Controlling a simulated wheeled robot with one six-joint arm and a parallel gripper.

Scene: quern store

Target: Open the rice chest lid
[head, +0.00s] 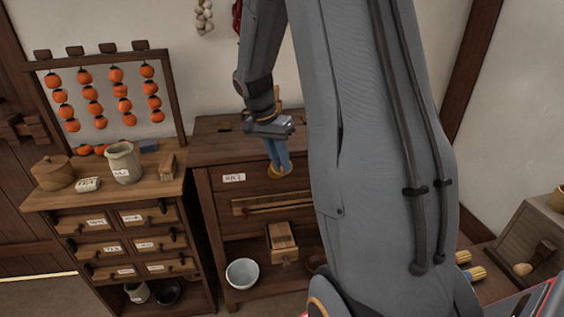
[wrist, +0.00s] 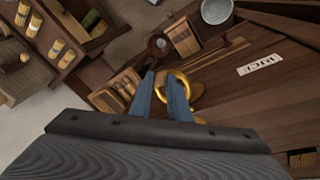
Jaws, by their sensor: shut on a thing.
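The rice chest (head: 216,190) is a dark wooden cabinet right of the small drawer chest, with a white label (head: 233,178) reading RICE on its front. The label also shows in the wrist view (wrist: 262,64). The chest's top (head: 215,141) looks flat and closed; its right part is hidden behind my arm. My gripper (head: 279,172) is at the upper front of the chest, blue fingers pointing down. In the wrist view my gripper (wrist: 162,82) is shut on a brass ring (wrist: 186,80), which loops around the right finger.
A drawer chest (head: 125,246) stands at left with a jug (head: 122,162), a lidded pot (head: 52,172) and hanging orange fruit (head: 98,98). My arm hides the right middle.

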